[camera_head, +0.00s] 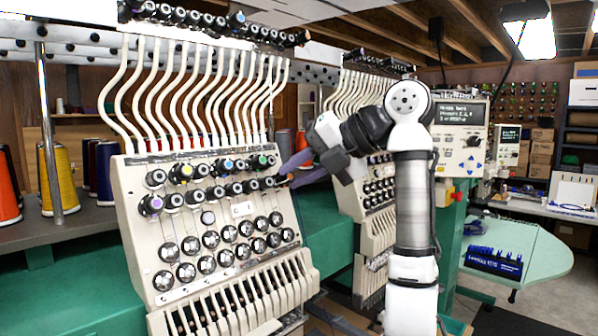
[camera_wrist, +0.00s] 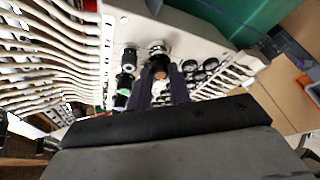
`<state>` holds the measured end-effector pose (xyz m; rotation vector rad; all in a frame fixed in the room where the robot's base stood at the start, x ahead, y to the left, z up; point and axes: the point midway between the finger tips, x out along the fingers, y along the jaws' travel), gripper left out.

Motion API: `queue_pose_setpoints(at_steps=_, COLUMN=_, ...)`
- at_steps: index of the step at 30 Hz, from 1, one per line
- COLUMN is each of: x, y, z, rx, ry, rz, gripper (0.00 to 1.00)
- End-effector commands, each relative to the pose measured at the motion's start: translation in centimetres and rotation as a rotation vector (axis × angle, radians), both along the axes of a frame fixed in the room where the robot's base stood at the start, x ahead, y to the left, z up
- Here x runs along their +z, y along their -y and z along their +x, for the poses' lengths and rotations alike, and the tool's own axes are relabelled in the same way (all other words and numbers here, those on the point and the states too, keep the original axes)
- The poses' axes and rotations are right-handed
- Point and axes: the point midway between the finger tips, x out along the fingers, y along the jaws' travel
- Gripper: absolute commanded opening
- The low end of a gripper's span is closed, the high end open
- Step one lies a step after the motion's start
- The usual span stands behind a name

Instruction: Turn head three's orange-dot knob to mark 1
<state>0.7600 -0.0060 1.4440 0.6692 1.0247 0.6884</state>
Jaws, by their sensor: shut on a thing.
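The beige embroidery head (camera_head: 130,185) fills the left middle of the head view, with rows of black and silver knobs. My gripper (camera_head: 286,178) reaches its right edge from the right, with purple-grey fingers. In the wrist view, the fingers of my gripper (camera_wrist: 160,84) close around a dark knob with an orange dot (camera_wrist: 161,75). In the head view that knob is mostly hidden by the fingers. I cannot read any marks around it.
Neighbouring knobs with green and white dots, such as the green-dot knob (camera_wrist: 121,102), sit close beside the held one. A second head (camera_head: 380,185) stands behind my arm. A control panel (camera_head: 461,130) is at the right. Thread cones (camera_head: 58,180) stand at the far left.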

Motion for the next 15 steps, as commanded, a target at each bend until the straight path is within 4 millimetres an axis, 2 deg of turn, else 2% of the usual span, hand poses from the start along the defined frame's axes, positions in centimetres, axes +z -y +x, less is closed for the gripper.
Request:
queue_pose_setpoints(at_steps=3, x=-0.04, y=0.02, z=-0.02, rx=0.000, ry=-0.001, rz=-0.001, gripper=0.00)
queue_pose_setpoints(at_steps=4, x=-0.04, y=0.02, z=-0.02, rx=0.000, ry=-0.001, rz=-0.001, gripper=0.22)
queue_pose_setpoints(at_steps=8, x=-0.04, y=0.02, z=-0.01, rx=-0.001, ry=-0.001, rz=-0.001, gripper=0.39)
queue_pose_setpoints(at_steps=15, x=-0.02, y=0.00, z=0.00, rx=-0.001, ry=-0.001, rz=0.000, gripper=0.41)
